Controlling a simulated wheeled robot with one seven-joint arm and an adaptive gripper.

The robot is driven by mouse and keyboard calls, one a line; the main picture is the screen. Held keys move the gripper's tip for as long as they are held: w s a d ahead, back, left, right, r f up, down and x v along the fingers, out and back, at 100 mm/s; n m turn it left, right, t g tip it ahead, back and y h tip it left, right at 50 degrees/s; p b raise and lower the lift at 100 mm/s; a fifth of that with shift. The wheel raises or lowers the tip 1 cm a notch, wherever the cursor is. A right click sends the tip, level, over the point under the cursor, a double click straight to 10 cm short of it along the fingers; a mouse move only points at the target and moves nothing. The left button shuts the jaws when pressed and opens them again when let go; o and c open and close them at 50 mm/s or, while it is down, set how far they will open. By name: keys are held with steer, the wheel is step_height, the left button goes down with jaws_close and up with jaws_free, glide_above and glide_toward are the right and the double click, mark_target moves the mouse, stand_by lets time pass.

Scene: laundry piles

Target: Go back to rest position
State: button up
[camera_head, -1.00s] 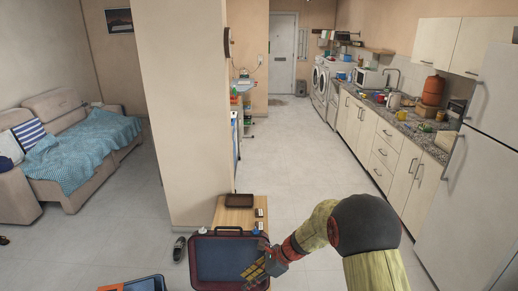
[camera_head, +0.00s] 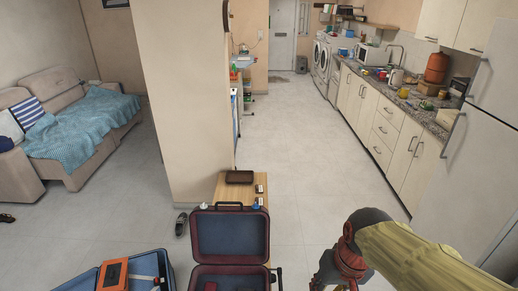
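My arm shows at the lower right, with a pale yellow link and a dark red joint bending down past the bottom edge. My gripper is out of the picture, so what its fingers do is hidden. An open dark suitcase with a red-brown rim (camera_head: 231,207) stands left of my arm, its lid upright.
A wooden table (camera_head: 228,190) with a brown tray (camera_head: 240,177) is behind the suitcase. A blue case (camera_head: 85,284) holding an orange item (camera_head: 112,276) is at the lower left. The fridge (camera_head: 488,150) stands right. The middle floor is clear.

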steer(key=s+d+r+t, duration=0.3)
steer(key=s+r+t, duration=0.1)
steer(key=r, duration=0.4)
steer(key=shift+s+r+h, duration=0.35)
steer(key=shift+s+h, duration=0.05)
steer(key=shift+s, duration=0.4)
